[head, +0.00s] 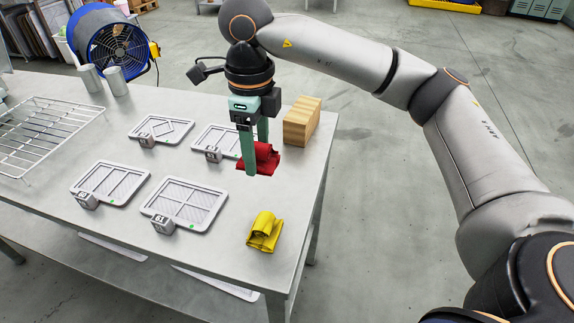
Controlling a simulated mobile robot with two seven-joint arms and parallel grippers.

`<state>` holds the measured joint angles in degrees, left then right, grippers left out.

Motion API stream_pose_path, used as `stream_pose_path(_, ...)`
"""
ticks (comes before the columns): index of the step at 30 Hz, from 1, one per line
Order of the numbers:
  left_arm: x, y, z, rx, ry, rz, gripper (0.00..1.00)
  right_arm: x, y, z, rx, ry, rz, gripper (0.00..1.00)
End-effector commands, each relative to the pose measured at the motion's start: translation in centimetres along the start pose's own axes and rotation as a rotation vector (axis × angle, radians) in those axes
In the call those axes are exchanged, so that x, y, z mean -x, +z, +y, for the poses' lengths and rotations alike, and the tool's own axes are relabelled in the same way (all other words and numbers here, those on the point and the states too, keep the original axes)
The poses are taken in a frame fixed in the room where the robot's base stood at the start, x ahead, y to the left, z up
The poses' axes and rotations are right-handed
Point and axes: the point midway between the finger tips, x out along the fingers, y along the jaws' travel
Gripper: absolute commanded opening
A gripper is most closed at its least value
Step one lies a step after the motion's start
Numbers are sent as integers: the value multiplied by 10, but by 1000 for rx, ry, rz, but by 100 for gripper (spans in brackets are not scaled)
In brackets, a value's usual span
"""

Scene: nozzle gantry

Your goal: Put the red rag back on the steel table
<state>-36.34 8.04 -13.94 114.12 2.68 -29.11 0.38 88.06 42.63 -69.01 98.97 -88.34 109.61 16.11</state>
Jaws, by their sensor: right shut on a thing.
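The red rag (266,158) is a folded bundle at the right part of the steel table (215,255), in front of the wooden block. My right gripper (256,160) points down at the rag with its green fingers, one in front of it and one behind. It is shut on the rag. I cannot tell whether the rag touches the tabletop or is held just above it. The fingers hide part of the rag. My left gripper is not in view.
A yellow rag (265,232) lies near the table's front right. Several numbered trays, one of them here (185,204), fill the middle. A wooden block (301,122) stands behind the red rag. A wire rack (50,130) and metal cups (91,79) are at left.

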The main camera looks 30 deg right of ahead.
Motion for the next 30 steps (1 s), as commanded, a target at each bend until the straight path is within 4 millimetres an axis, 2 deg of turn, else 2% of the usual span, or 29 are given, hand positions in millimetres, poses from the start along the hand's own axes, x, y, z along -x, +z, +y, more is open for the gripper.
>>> stream_pose_path(3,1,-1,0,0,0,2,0,-14,-11,-30,-8,1,3,12)
stream_pose_path(6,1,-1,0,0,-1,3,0,-27,-17,-52,-3,2,4,12)
stream_pose_path(9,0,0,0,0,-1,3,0,-45,-21,-64,-1,2,4,12)
stream_pose_path(17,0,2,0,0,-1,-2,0,-65,-25,-80,2,0,1,12)
stream_pose_path(21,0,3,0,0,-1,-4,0,-83,-30,-94,0,2,4,12)
stream_pose_path(25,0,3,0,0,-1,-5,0,-103,-30,-94,3,1,3,12)
stream_pose_path(30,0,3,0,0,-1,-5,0,-112,-29,-94,3,0,0,12)
